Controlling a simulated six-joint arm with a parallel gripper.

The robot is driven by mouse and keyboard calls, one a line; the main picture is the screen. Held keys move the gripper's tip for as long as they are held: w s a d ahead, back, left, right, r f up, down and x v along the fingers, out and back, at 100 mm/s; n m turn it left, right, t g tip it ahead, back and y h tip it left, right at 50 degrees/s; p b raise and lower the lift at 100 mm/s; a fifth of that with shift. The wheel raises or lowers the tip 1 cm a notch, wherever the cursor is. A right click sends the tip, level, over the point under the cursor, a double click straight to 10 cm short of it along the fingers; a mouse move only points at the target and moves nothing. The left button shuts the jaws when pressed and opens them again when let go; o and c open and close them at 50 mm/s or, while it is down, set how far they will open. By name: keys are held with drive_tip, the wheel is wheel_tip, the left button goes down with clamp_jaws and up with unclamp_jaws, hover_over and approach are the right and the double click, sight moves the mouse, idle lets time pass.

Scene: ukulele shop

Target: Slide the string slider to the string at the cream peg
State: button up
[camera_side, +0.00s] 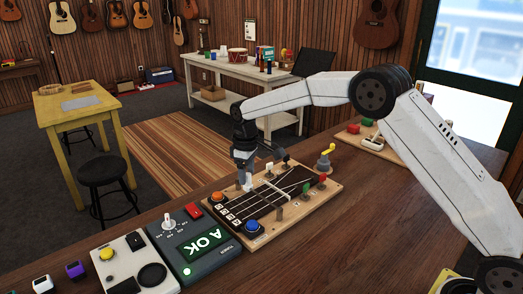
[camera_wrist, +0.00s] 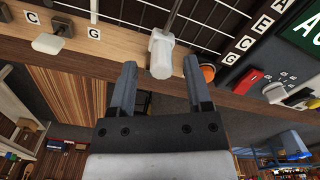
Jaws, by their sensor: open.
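In the wrist view my gripper (camera_wrist: 160,67) is open, one finger on each side of a white handle (camera_wrist: 161,52) on a grey rod, which looks like the string slider. No clear contact shows. In the side view my gripper (camera_side: 244,170) points down at the far edge of the string board (camera_side: 290,221), with a white piece, seemingly this handle, (camera_side: 247,184) below it. The cream peg (camera_side: 269,168) stands at the board's far edge, right of my gripper; it also shows at left in the wrist view (camera_wrist: 48,41), by a C label.
Green (camera_side: 306,189) and red (camera_side: 321,178) pegs and a yellow crank (camera_side: 327,152) stand toward the board's right end. Orange (camera_side: 216,197) and blue (camera_side: 252,227) buttons sit at its left end. A grey A OK box (camera_side: 203,259) stands left of it.

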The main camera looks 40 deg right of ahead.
drive_tip(key=shift+r, duration=3.4)
drive_tip(key=s+d+f+m+t, duration=0.1)
drive_tip(key=s+f, duration=0.2)
drive_tip(key=s, duration=0.6)
drive_tip(key=s+d+f+m, duration=0.1)
drive_tip(key=s+f+m, duration=0.1)
drive_tip(key=s, duration=0.8)
drive_tip(key=s+d+f+m+t, duration=0.1)
drive_tip(key=s+f+m, duration=0.1)
drive_tip(key=s, duration=0.8)
drive_tip(key=shift+s+f+t, duration=0.15)
drive_tip(key=shift+f+t, duration=0.15)
drive_tip(key=shift+f, duration=0.55)
